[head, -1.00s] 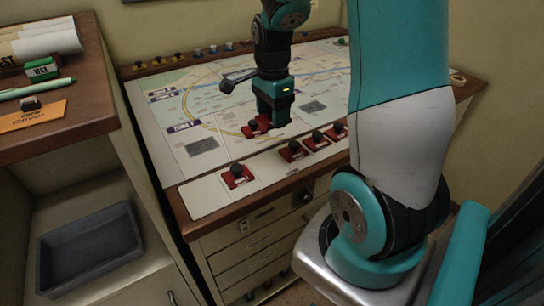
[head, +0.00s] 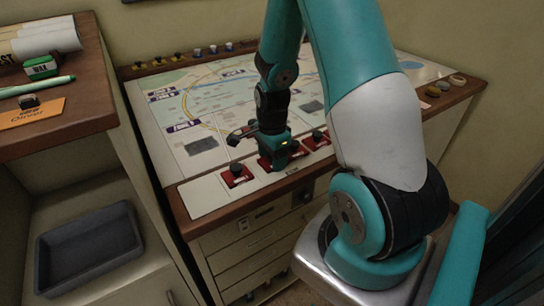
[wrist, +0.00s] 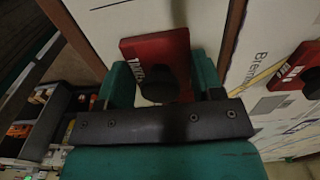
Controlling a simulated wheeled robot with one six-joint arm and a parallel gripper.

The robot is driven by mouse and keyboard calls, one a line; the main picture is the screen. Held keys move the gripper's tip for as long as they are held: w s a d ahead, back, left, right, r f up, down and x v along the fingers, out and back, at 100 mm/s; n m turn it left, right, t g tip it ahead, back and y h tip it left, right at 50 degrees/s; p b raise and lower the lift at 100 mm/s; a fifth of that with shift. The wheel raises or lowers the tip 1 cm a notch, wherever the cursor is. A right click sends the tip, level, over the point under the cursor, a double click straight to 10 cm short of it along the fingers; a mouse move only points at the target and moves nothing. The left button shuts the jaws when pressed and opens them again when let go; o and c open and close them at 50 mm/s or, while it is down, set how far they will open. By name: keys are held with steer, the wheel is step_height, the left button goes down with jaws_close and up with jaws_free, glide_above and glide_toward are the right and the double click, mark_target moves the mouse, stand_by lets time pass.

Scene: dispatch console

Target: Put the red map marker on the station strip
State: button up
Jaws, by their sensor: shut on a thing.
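The held red map marker (wrist: 140,52), a red plate with a black knob, is between my gripper's fingers in the wrist view. In the head view, my gripper (head: 274,160) is over the pale station strip (head: 205,194) along the console's front, and the held marker (head: 264,162) shows at its left side. I cannot tell whether the marker touches the strip. Another red marker (head: 237,178) sits on the strip to the left, and one more (head: 317,142) sits to the right. My gripper hides part of the strip between them.
The map board (head: 215,110) lies behind the strip, with yellow, blue and white pieces along its back edge. A desk with a green box (head: 41,67) and an orange card (head: 32,114) stands at left, above a grey tray (head: 88,250).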

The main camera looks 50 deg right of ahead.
steer(key=shift+f, duration=0.2)
steer(key=o, duration=0.9)
steer(key=shift+o, duration=0.2)
steer(key=shift+r, duration=0.1)
step_height(320, 180, up, 12)
steer(key=s+a+r+n+t+y, duration=0.1)
steer(key=a+r+n, duration=0.2)
steer(key=a+n, duration=0.5)
steer(key=s+a+r+n+y, duration=0.1)
steer(key=a+r+n, duration=0.3)
steer(key=a, duration=0.5)
steer(key=s+a+r+n+g+y, duration=0.1)
steer(key=s+a+r+n+y, duration=0.1)
steer(key=s+a+n, duration=0.9)
steer(key=a+n, duration=0.1)
steer(key=n, duration=0.4)
steer(key=shift+s+a+r, duration=0.2)
steer(key=shift+s+r, duration=0.2)
